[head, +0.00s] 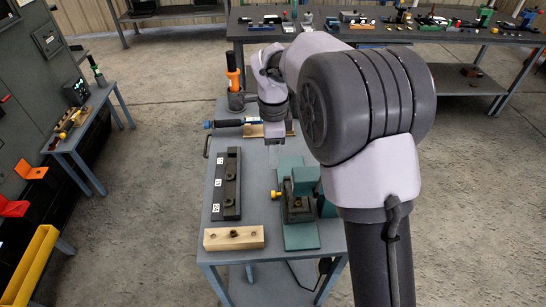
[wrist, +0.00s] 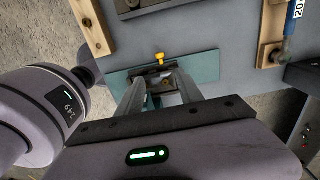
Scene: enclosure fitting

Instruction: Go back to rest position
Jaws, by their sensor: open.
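My gripper (head: 274,140) hangs over the far part of the grey-blue work table (head: 222,255), with its fingers pointing down. In the wrist view my gripper (wrist: 160,80) is open, its two fingers apart with nothing visibly held between them. Beyond the fingertips lies the teal fixture plate (wrist: 206,67) with a dark vise-like block and a yellow knob (wrist: 160,57). In the head view the teal fixture (head: 300,236) stands at the table's right side, nearer than my gripper. My fingertips are partly unclear in the head view.
On the table are a dark numbered rail (head: 228,185), a light wooden block with holes (head: 234,238), a blue-handled tool (head: 228,123) and an orange-handled tool (head: 232,72). A side bench (head: 85,125) stands left, a long parts bench (head: 400,35) behind. Concrete floor is open on the right.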

